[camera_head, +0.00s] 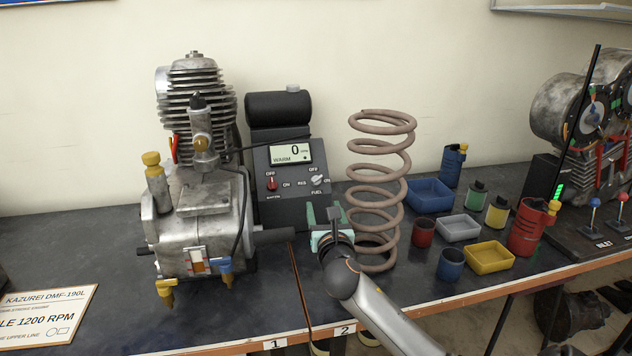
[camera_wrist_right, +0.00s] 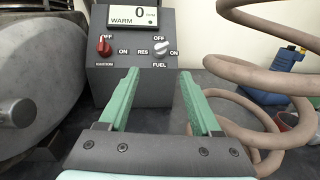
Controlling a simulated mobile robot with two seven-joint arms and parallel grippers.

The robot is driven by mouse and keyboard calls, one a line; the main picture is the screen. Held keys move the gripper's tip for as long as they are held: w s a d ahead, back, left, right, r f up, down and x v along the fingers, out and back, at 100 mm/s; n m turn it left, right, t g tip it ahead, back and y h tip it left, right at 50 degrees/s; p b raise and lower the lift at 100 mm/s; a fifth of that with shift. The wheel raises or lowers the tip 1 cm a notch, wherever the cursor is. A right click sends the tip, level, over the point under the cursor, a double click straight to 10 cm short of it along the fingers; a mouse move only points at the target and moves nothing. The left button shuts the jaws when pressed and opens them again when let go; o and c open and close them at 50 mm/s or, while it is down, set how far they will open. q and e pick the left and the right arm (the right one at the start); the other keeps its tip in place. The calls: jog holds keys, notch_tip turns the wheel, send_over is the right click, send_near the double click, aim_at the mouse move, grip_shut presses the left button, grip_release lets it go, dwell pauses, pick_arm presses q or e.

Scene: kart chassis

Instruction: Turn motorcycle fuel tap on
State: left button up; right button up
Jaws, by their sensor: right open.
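The fuel tap is a small pale knob (camera_head: 316,180) on the sloped front of a dark control box (camera_head: 262,160). It has OFF above, RES to its left, ON to its right and FUEL below. In the right wrist view the knob (camera_wrist_right: 160,48) is fully visible, but its exact pointing is too small to tell. My right gripper (camera_head: 323,214) is open and empty, in front of and below the knob. In the right wrist view its green fingers (camera_wrist_right: 159,75) stand apart, with the knob above the gap, not between them. My left gripper is not in view.
A red ignition switch (camera_head: 272,184) sits left of the knob, under a display reading WARM and 0. A large coil spring (camera_head: 378,190) stands close right of my gripper. An engine (camera_head: 195,190) stands left. Small bins and cans (camera_head: 490,255) lie further right.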

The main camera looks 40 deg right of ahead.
aim_at(316, 182)
jog(key=b+x, duration=0.2)
jog(key=x, duration=1)
jog(key=shift+w+b, duration=0.15)
jog(key=shift+b, duration=0.15)
jog(key=shift+c, duration=0.2)
grip_shut()
